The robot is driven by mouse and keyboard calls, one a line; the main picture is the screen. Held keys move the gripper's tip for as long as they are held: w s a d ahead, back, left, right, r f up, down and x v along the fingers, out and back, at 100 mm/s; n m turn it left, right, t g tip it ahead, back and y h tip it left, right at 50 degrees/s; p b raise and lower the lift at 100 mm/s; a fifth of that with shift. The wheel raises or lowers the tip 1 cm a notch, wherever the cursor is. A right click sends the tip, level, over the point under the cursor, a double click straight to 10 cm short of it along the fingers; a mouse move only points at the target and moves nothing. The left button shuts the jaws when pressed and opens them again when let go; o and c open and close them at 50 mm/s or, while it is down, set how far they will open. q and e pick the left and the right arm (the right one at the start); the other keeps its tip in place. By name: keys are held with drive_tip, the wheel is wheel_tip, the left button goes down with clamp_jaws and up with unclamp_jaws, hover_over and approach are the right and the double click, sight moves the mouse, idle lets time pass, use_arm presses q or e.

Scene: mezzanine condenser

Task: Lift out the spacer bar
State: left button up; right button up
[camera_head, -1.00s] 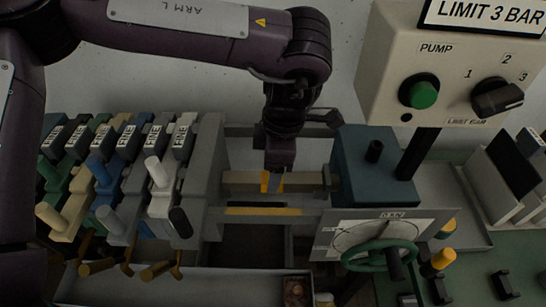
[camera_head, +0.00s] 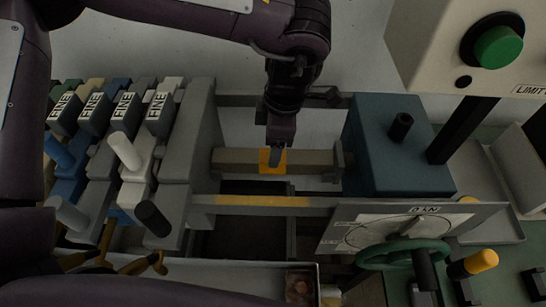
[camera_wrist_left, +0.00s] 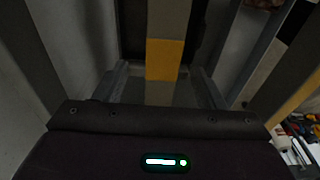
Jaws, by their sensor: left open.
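The spacer bar (camera_head: 232,160) is a brownish-grey bar lying level across the gap between the grey press plate and the blue block. It has a yellow band (camera_head: 266,168) near its middle. My left gripper (camera_head: 275,160) points down at this band. In the left wrist view the bar (camera_wrist_left: 168,18) runs between the two open fingers, with the yellow band (camera_wrist_left: 164,58) in the middle. Whether either finger touches the bar is hard to tell. My right gripper is not in view.
The grey press plate (camera_head: 203,120) and coloured plates stand left of the bar. The blue block (camera_head: 395,150) stands right. A front rail (camera_head: 262,202) with a yellow strip, a dial panel (camera_head: 345,232) and a green handwheel (camera_head: 400,250) are in front. The pump box hangs upper right.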

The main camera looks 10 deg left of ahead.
use_arm(q)
drive_tip(key=shift+s+f+p, duration=0.15)
drive_tip(key=shift+f+p, duration=0.15)
drive_tip(key=shift+f, duration=0.1)
drive_tip(key=f, duration=0.1)
drive_tip(key=f+p, duration=0.1)
drive_tip(key=f, duration=0.1)
drive_tip(key=shift+s+a+f, duration=0.15)
drive_tip(key=shift+a+f, duration=0.05)
drive_tip(key=shift+f, duration=0.45)
drive_tip(key=shift+c, duration=0.4)
clamp_jaws()
drive_tip(key=shift+r, duration=0.1)
